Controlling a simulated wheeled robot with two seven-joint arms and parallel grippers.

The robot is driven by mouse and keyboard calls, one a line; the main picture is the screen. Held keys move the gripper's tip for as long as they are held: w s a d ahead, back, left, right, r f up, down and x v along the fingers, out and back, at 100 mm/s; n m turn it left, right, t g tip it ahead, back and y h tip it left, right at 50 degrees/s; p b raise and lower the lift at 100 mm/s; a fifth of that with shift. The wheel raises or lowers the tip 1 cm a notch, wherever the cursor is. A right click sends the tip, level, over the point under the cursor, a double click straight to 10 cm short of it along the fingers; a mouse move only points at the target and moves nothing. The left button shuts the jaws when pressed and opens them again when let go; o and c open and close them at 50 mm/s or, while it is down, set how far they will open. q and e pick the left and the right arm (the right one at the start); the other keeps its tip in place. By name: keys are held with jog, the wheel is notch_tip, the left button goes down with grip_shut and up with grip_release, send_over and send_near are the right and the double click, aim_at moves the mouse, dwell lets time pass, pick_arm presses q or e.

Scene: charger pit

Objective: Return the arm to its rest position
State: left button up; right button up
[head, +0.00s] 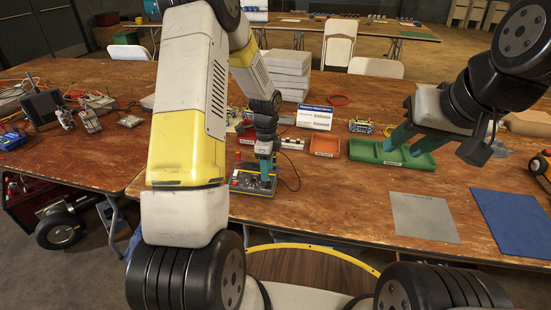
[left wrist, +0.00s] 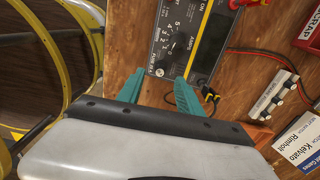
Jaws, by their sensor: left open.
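My left arm comes in from the left in the head view, and its open left gripper (head: 265,170) points down over the dark charger box (head: 242,184). In the left wrist view the two teal fingers of this gripper (left wrist: 160,90) are apart with nothing between them. The charger's face (left wrist: 190,35) shows there beyond the fingers, with an AMPS dial (left wrist: 176,46) and red connectors at the top edge. I cannot tell whether a finger touches the box. My right gripper (head: 406,143) has its teal fingers apart over the green tray (head: 372,153).
An orange-red bin (head: 325,145) and a white sign (head: 314,117) stand behind the charger. A grey mat (head: 424,216) and a blue mat (head: 516,222) lie at the right. White boxes (head: 288,70) are stacked at the back. Cables lie near the charger.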

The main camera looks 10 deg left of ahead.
pick_arm(q)
jog(key=shift+r, duration=1.05)
